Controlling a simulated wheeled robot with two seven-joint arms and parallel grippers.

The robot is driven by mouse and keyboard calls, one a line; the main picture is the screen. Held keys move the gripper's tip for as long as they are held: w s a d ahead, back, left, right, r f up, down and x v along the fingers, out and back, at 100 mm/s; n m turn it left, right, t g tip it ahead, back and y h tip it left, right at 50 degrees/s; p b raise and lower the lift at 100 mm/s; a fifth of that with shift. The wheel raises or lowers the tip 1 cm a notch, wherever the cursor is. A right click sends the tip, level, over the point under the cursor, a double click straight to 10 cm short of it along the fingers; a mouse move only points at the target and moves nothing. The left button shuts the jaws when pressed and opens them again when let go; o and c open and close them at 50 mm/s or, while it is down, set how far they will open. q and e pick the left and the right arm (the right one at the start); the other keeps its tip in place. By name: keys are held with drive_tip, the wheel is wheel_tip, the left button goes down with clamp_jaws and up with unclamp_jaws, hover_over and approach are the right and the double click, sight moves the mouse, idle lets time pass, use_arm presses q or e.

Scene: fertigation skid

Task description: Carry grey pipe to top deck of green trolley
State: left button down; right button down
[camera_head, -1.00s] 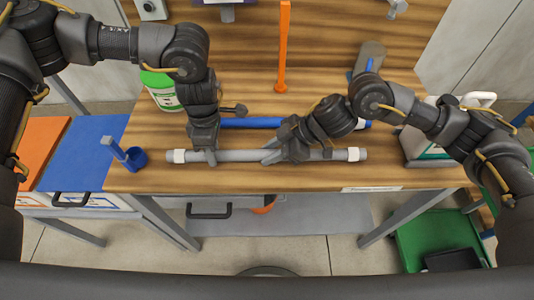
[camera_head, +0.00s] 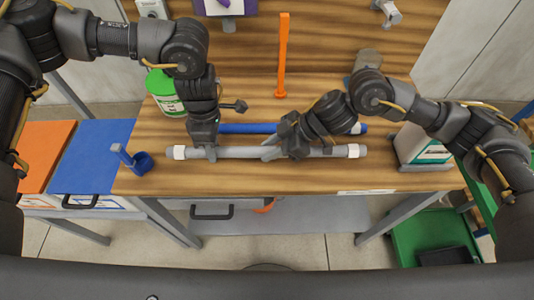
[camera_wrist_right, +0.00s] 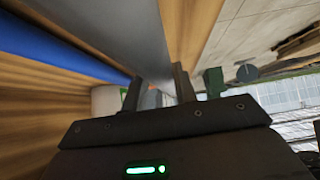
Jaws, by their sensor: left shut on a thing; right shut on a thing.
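The grey pipe (camera_head: 240,152) with white bands near its ends lies crosswise over the front of the wooden bench, in front of the blue pipe. My left gripper (camera_head: 211,153) is shut on it left of its middle. My right gripper (camera_head: 271,153) is shut on it right of its middle. In the right wrist view the grey pipe (camera_wrist_right: 130,35) runs between the fingers. Its height above the bench is hard to judge. The green trolley (camera_head: 425,238) stands at the lower right, partly hidden by my right arm; its top deck is not clearly seen.
The blue pipe (camera_head: 250,128) lies behind the grey one. A green bottle (camera_head: 162,88), an upright orange bar (camera_head: 281,60), a blue cup-like holder (camera_head: 140,162) and a white-and-green box (camera_head: 425,147) stand around. Orange and blue bins (camera_head: 92,155) flank the bench at left.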

sight(271, 147)
use_arm(q)
drive_tip(key=shift+r, duration=0.45)
use_arm(e)
drive_tip(key=shift+r, duration=0.55)
drive_tip(key=shift+w, duration=0.1)
